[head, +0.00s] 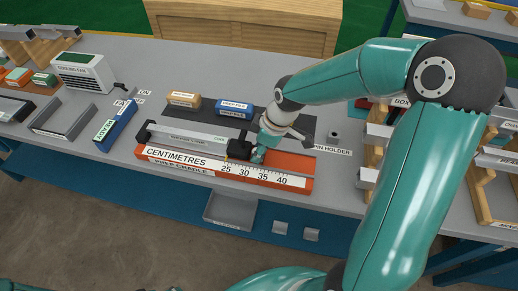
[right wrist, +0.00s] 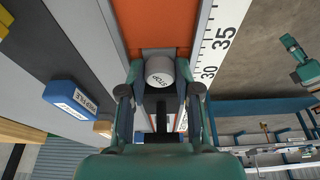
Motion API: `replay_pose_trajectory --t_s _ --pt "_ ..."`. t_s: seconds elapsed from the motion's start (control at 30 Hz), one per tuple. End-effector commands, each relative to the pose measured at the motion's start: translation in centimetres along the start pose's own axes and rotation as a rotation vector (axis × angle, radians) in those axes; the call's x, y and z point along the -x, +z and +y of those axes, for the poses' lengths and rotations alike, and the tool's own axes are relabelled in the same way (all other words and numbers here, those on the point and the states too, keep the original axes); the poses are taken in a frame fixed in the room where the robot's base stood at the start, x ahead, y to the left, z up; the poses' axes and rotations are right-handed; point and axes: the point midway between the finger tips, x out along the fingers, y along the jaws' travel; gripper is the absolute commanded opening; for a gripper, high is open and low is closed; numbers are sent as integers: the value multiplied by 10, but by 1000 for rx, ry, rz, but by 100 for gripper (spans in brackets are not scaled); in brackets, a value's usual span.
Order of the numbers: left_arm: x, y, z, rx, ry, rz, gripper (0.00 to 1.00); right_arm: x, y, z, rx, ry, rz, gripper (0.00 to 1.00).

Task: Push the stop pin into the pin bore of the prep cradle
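The prep cradle (head: 308,186) is a long orange block with a white centimetre scale on its front edge, lying on the grey bench. My right gripper (head: 259,154) points down over the cradle, near the 30 mark. The fingers appear closed on the pin, above the orange cradle surface (right wrist: 163,22). The pin's far end and the pin bore are hidden, so I cannot tell whether it is inserted. My left gripper is out of view.
A grey bar (head: 190,137) with black ends lies along the cradle, close left of my right gripper. The pin holder (head: 333,138) stands to the right. Blue (head: 233,108) and tan (head: 184,99) blocks lie behind. A grey tray (head: 230,210) hangs at the bench front.

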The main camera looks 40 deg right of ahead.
Motion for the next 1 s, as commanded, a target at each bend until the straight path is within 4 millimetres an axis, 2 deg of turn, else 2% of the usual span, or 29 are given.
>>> replay_pose_trajectory --t_s 0.03,0.13,0.17,0.73,0.87,1.0 --pt "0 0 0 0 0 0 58 1 0 0 0 0 0 42" --pt "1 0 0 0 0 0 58 1 0 0 0 0 0 58" --pt "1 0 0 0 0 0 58 1 0 0 0 0 0 61" --pt "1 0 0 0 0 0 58 4 0 0 0 1 0 61" --pt "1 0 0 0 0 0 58 17 -1 1 1 4 2 61" --pt "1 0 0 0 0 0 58 41 -1 1 0 5 3 61"
